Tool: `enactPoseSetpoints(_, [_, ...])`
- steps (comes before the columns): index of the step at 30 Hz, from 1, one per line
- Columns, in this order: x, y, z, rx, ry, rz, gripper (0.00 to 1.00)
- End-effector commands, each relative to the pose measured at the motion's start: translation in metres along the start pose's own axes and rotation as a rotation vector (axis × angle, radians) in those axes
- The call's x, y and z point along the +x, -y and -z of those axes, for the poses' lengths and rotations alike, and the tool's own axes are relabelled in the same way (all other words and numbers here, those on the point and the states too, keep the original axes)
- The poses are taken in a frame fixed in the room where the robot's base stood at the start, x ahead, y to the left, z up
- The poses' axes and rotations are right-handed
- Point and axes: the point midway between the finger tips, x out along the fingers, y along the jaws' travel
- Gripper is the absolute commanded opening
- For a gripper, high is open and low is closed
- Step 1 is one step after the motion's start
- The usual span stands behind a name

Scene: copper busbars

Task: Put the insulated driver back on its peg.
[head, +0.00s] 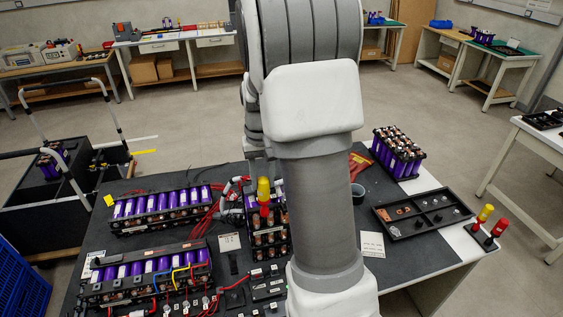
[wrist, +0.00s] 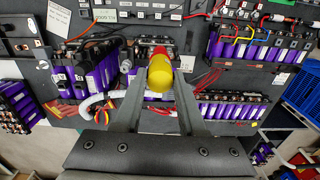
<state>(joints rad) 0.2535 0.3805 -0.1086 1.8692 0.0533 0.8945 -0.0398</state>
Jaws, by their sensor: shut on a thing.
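The insulated driver, with a yellow end and a red part, is between the fingers of my gripper (wrist: 160,76) in the wrist view; my gripper is shut on the driver (wrist: 159,72). In the head view the driver (head: 263,188) stands upright, left of my arm and in front of a purple battery module (head: 284,241). I cannot tell how far its lower end is above the module. At the table's right corner, a black holder (head: 481,238) bears two upright tools, one yellow-ended (head: 484,213) and one red (head: 499,227).
Battery modules (head: 160,209) with wires fill the left of the dark table. Another module (head: 397,153) stands at the back right. A black parts tray (head: 421,212) and a white card (head: 372,245) lie between my arm and the holder. Bare mat (head: 425,258) shows in front of the tray.

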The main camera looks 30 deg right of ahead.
Motion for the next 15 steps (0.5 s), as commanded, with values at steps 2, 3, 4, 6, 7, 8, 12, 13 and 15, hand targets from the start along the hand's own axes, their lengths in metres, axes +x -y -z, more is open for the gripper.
enactPoseSetpoints(2, [0.036, 0.021, -0.012, -0.007, 0.003, 0.0, 0.0])
enactPoseSetpoints(3, [0.048, 0.031, -0.017, -0.007, 0.002, 0.0, 0.0])
enactPoseSetpoints(4, [0.057, 0.037, -0.022, -0.007, 0.002, 0.0, 0.0])
enactPoseSetpoints(6, [0.078, 0.053, -0.033, -0.006, 0.002, 0.0, 0.0])
enactPoseSetpoints(7, [0.087, 0.059, -0.038, -0.007, 0.002, 0.0, 0.0])
enactPoseSetpoints(8, [0.096, 0.066, -0.043, -0.006, 0.002, 0.0, 0.0])
enactPoseSetpoints(12, [0.135, 0.091, -0.069, -0.006, 0.002, -0.001, 0.0])
enactPoseSetpoints(13, [0.142, 0.096, -0.074, -0.005, 0.001, -0.001, 0.0])
enactPoseSetpoints(15, [0.156, 0.105, -0.085, -0.004, 0.001, -0.001, 0.0])
